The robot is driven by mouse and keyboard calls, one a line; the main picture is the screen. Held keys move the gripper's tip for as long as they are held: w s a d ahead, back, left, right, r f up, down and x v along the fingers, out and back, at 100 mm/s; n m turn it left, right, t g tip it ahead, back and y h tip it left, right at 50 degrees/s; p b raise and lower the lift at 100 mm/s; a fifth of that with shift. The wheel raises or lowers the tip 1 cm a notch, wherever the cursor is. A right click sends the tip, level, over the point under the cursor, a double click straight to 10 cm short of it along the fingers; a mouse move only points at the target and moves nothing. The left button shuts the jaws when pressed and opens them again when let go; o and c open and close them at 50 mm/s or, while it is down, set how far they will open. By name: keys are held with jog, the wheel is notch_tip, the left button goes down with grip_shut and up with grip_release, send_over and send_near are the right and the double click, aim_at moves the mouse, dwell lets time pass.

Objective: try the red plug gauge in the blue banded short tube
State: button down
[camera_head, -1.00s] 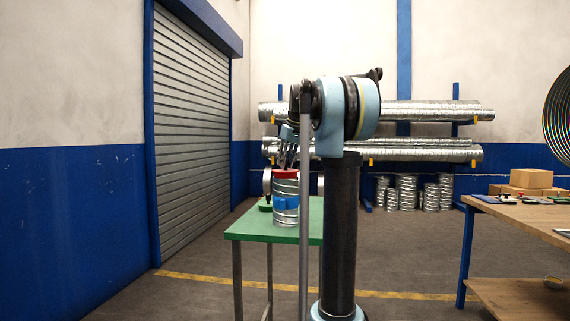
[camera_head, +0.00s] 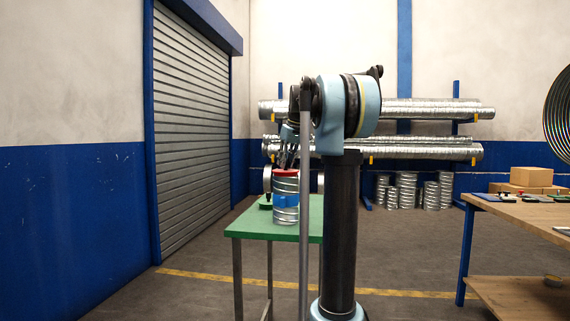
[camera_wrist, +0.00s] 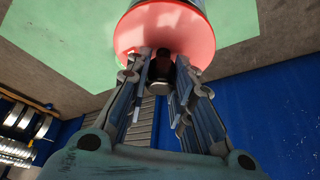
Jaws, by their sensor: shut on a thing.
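The red plug gauge (camera_head: 286,172) shows as a thin red strip at the mouth of the blue banded short tube (camera_head: 286,184). The tube is silver, stands upright on the green table (camera_head: 250,230) and has a blue band around its middle. In the wrist view the gauge's round red face (camera_wrist: 135,35) fills the top centre. My gripper (camera_wrist: 167,62) is shut on its dark handle, with a finger on each side. In the head view my gripper (camera_head: 287,158) is above the tube. The gauge's lower part is hidden by the tube wall; I cannot tell how deep it sits.
A green object (camera_head: 265,202) lies on the table left of the tube. Other silver round parts stand behind it, partly hidden by my arm. A wooden bench (camera_head: 520,212) with small items stands at the right. Duct racks line the back wall.

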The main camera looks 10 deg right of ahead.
jog(key=shift+f, duration=0.65)
dwell(0.8)
jog(key=c, duration=1.3)
grip_release()
jog(key=v, duration=1.2)
jog(key=shift+d, duration=0.1)
jog(key=shift+f, duration=0.1)
jog(key=s+f+m, duration=0.1)
jog(key=s+f, duration=1.2)
jog(key=f, duration=0.3)
jog(key=s+f+m+g+h, duration=0.1)
jog(key=s+f+m, duration=0.1)
jog(key=s+f, duration=1.1)
jog(key=s+a+f+m+h, duration=0.1)
jog(key=s+f+m, duration=0.1)
jog(key=s+f, duration=1.2)
notch_tip(320, 180, down, 7)
jog(key=shift+r+g, duration=0.15)
jog(key=shift+g, duration=0.25)
